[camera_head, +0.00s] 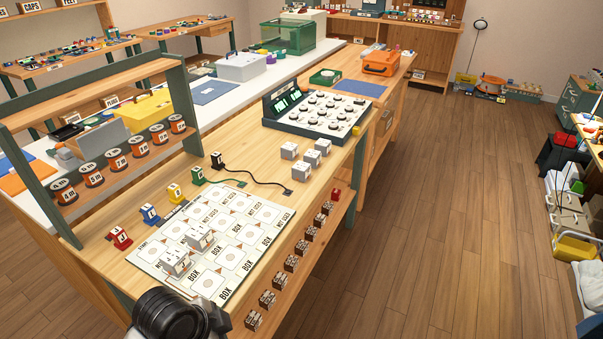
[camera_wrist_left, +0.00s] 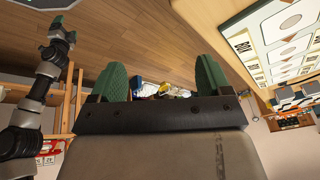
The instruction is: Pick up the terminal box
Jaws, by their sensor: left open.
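Grey-white terminal boxes sit on the wooden bench in the head view. Two of them, a near box (camera_head: 175,262) and a farther box (camera_head: 200,237), stand side by side on the printed mat (camera_head: 219,284).
Red (camera_head: 120,238), blue, yellow and green plugs line the mat's left side. A dial panel (camera_head: 318,112) stands at the back. A spool rack (camera_head: 102,165) rises at left.

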